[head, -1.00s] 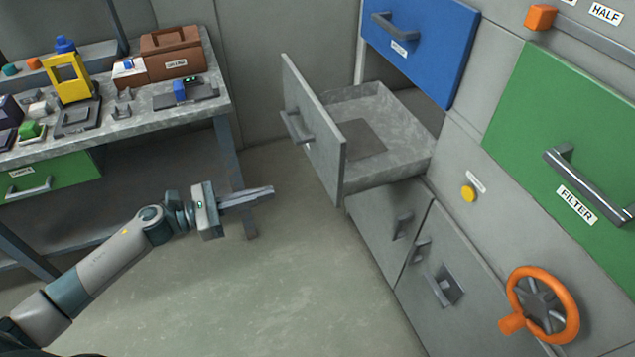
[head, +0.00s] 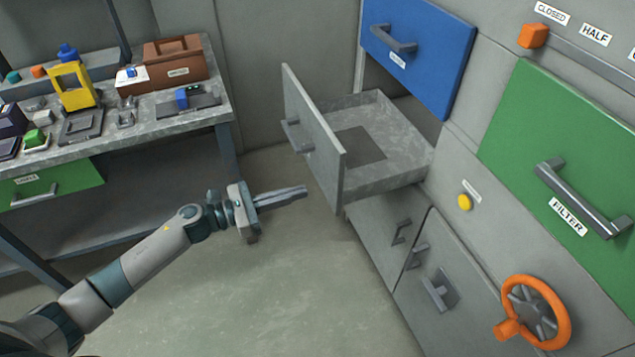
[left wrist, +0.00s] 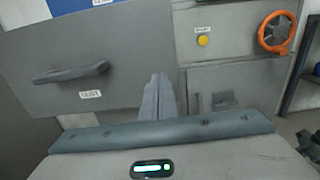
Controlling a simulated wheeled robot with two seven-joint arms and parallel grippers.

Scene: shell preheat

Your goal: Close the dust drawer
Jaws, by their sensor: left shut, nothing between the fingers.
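The grey dust drawer (head: 313,140) is pulled well out of the cabinet in the head view, with its open tray and a dark square on the tray floor showing. Its bar handle (head: 295,135) is on the outer face. My right gripper is out of view.
A blue panel (head: 430,45) is above the drawer and a green FILTER panel (head: 560,130) to the right. An orange handwheel (head: 535,310) and a yellow button (head: 465,202) are on the cabinet. A workbench (head: 215,110) with several items stands left. The floor between is clear.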

